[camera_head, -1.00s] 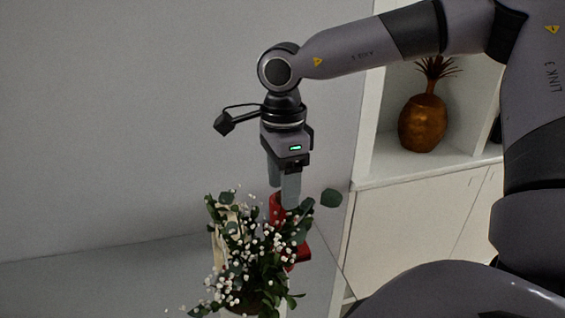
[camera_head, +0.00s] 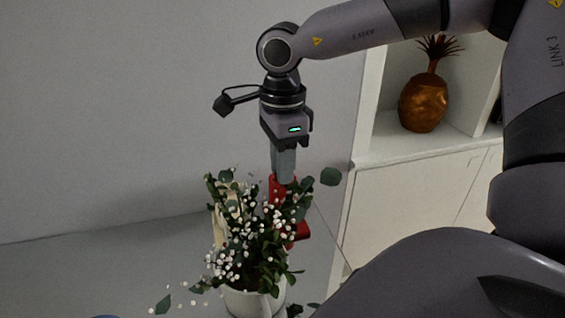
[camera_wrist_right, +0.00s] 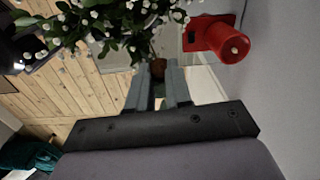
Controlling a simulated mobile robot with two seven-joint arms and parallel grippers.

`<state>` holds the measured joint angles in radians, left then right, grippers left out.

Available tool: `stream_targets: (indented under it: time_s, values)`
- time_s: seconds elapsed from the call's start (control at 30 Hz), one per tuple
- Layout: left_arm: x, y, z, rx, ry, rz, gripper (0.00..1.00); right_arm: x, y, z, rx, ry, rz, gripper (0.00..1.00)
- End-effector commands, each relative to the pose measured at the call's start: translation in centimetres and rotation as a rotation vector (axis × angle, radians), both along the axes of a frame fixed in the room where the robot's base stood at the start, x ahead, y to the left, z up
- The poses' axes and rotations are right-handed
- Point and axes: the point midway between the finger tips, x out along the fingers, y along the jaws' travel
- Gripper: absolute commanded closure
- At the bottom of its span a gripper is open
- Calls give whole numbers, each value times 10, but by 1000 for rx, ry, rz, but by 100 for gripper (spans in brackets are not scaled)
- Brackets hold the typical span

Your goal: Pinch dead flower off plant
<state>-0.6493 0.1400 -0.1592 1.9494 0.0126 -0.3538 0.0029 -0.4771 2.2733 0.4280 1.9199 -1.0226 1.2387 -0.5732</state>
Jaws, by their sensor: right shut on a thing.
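The plant (camera_head: 245,238) has green leaves and many small white blossoms, and stands in a white pot (camera_head: 240,302) at the bottom middle of the head view. Its foliage (camera_wrist_right: 110,22) fills the upper left of the right wrist view. My right gripper (camera_head: 284,180) points down at the plant's upper right side, with its fingers close together. In the right wrist view a small brown dead flower (camera_wrist_right: 158,68) shows at the fingertips, and the jaws are shut on it. Leaves partly hide its stem. My left gripper is not in view.
A red object (camera_head: 300,231) stands right behind the plant, close to my right gripper; it shows at upper right in the wrist view (camera_wrist_right: 222,40). A white shelf unit (camera_head: 400,205) with a bronze pineapple vase (camera_head: 424,105) is at right. The left side is bare wall.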

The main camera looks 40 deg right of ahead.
Motion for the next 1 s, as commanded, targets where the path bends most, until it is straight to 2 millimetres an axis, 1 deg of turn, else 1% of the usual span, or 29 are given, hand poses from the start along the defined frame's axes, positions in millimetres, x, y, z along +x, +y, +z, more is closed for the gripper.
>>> stream_targets:
  time_s: [1.0]
  values:
    - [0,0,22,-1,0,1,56,0,0,39,0,-1,0,100]
